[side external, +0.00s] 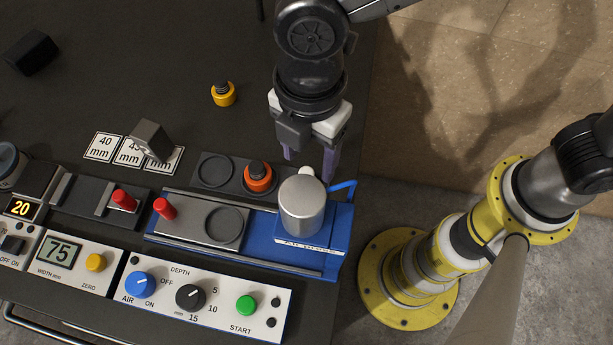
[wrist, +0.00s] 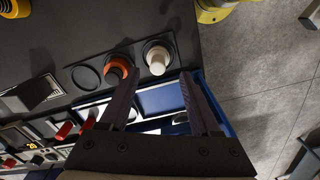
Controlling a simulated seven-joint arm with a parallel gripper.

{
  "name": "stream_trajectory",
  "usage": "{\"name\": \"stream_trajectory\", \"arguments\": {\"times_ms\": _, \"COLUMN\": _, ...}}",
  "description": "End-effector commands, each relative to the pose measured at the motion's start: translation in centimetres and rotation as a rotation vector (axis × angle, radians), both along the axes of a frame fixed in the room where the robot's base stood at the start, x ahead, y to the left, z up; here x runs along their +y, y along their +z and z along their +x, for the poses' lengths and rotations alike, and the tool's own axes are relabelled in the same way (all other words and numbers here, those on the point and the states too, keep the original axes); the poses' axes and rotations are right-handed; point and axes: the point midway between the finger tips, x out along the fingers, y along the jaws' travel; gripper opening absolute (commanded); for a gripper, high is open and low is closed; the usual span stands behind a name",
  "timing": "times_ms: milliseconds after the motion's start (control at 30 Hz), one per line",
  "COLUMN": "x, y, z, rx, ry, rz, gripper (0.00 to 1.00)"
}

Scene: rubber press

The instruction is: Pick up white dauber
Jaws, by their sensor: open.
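The white dauber (wrist: 157,62) stands upright in the right-hand round recess of a dark holder in the wrist view. In the side view only a bit of its white top (side external: 306,172) shows behind the silver press cylinder. My gripper (side external: 309,164) is open, pointing down, just above and around the dauber's place in that view; contact cannot be told. In the wrist view my open gripper (wrist: 160,80) has its fingers apart, and the white dauber shows just beyond the gap between the tips. Nothing is between the fingers.
An orange dauber (side external: 258,177) stands left of the white one, beside an empty recess (side external: 215,170). The silver cylinder (side external: 303,208) on the blue press (side external: 325,262) is close in front. A yellow dauber (side external: 223,94) stands farther back. Dark table (side external: 180,50) lies mostly clear behind.

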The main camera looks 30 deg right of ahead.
Motion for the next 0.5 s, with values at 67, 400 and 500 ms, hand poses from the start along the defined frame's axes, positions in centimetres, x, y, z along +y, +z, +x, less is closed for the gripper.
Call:
{"name": "stream_trajectory", "arguments": {"times_ms": 67, "x": 0.0, "y": -1.0, "z": 0.1, "rx": 0.003, "ry": 0.0, "rz": -0.003, "gripper": 0.64}}
{"name": "stream_trajectory", "arguments": {"times_ms": 400, "x": 0.2, "y": -4.8, "z": 0.3, "rx": 0.001, "ry": 0.0, "rz": -0.002, "gripper": 0.64}}
{"name": "stream_trajectory", "arguments": {"times_ms": 500, "x": 0.2, "y": -5.0, "z": 0.3, "rx": 0.001, "ry": 0.0, "rz": 0.0, "gripper": 0.64}}
